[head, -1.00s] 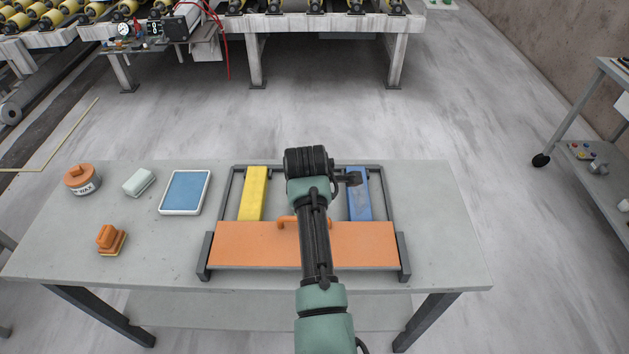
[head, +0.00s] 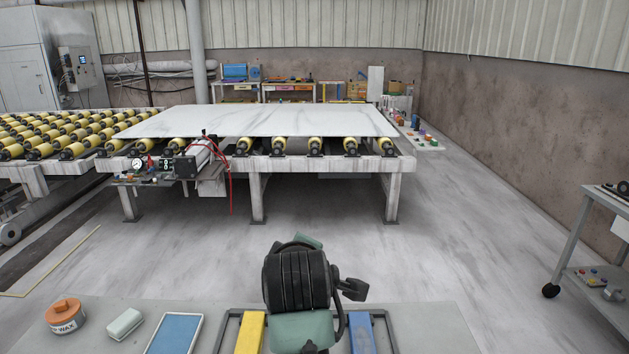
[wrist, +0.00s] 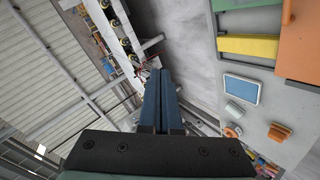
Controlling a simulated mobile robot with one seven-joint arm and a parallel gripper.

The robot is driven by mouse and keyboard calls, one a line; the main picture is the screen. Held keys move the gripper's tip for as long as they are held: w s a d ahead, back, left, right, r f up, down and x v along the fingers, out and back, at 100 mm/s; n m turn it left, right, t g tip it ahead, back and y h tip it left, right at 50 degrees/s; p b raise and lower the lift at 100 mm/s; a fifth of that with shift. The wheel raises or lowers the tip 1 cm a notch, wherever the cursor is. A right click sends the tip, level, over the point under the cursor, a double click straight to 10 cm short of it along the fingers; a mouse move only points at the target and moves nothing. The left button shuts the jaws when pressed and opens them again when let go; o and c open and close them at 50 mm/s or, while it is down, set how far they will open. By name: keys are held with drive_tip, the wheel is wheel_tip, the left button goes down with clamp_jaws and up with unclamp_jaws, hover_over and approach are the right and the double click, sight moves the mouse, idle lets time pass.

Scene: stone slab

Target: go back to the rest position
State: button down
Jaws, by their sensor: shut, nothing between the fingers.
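My arm rises at the lower middle of the head view, its black and green wrist housing above the table's far edge; the fingers are hidden there. In the wrist view my gripper (wrist: 162,100) is shut, its dark fingers together with nothing between them. It is apart from the table (wrist: 258,150), which shows at the right of that view. The rack holding a yellow block (head: 250,333) and a blue block (head: 361,333) is partly in the head view. The orange panel (wrist: 300,45) shows in the wrist view.
An orange-lidded wax tub (head: 64,316), a pale block (head: 125,324) and a blue pad (head: 174,334) lie on the table's left. Beyond is open floor, then a roller conveyor carrying a white stone slab (head: 260,121). A grey cart (head: 580,240) stands at the right.

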wheel_tip(320, 180, up, 14)
drive_tip(key=s+m+t, duration=0.3)
drive_tip(key=m+t, duration=0.1)
drive_tip(key=t, duration=0.1)
drive_tip(key=s+d+r+m+t, duration=0.3)
drive_tip(key=s+r+m+t, duration=0.6)
drive_tip(key=s+r, duration=1.2)
drive_tip(key=shift+r+t+h, duration=0.4)
drive_tip(key=shift+r+t, duration=0.2)
drive_tip(key=shift+t, duration=0.3)
drive_tip(key=shift+s, duration=0.1)
